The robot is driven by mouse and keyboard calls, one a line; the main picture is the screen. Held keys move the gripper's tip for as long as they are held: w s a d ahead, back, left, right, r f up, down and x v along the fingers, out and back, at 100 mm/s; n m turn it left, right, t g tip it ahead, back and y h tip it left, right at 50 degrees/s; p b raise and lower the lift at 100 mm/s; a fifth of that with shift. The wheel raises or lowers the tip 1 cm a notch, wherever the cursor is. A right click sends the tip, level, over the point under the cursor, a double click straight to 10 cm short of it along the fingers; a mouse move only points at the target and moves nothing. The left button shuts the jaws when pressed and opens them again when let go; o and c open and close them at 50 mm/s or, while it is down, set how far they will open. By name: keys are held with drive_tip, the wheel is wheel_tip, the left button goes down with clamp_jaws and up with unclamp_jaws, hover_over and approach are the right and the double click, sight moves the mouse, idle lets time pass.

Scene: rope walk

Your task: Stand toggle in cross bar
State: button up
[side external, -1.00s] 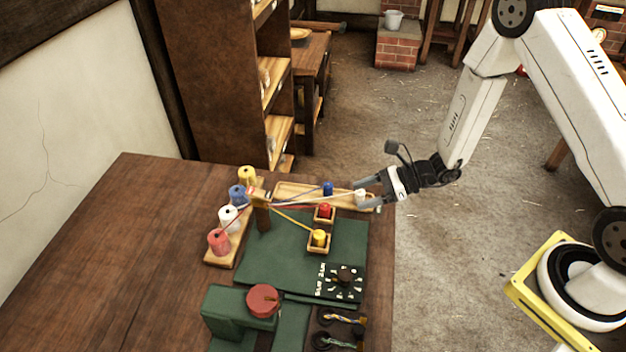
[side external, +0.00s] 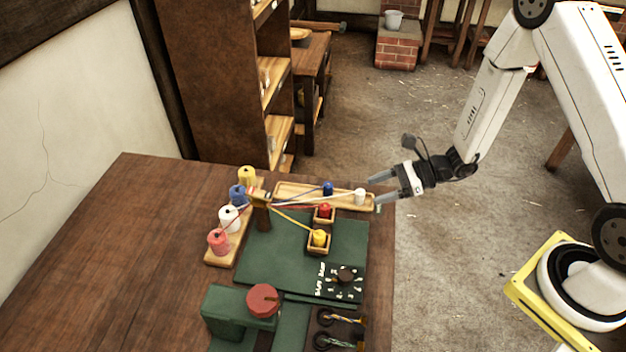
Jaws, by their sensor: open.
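The white toggle (side external: 359,196) stands upright at the right end of the long wooden cross bar (side external: 300,200). A white cord runs from it to the left. The blue toggle (side external: 327,188) stands further left in the same bar. The red toggle (side external: 325,210) and yellow toggle (side external: 319,238) each stand in a small wooden holder on the green mat. My gripper (side external: 374,190) is open and empty, just right of the white toggle and apart from it, by the table's right edge.
A wooden post (side external: 261,212) gathers the cords from a rack of yellow, blue, white and red spools (side external: 218,241). The table's left side is clear.

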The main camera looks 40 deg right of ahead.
drive_tip(key=s+a+r+n+g+h, duration=0.2)
drive_tip(key=s+r+n+g+h, duration=0.2)
drive_tip(key=s+n+g, duration=0.55)
drive_tip(key=d+r+n+t+h, duration=0.5)
drive_tip(key=r+n+h, duration=0.2)
drive_tip(key=n, duration=0.7)
drive_tip(key=shift+s+d+h, duration=0.15)
drive_tip(key=shift+d+h, duration=0.15)
drive_tip(key=shift+d, duration=0.1)
drive_tip(key=shift+r+n, duration=0.2)
drive_tip(key=shift+n, duration=0.05)
drive_tip(key=shift+w+v, duration=0.25)
drive_tip(key=shift+v, duration=0.95)
drive_tip(key=shift+w+v, duration=0.2)
drive_tip(key=shift+v, duration=0.95)
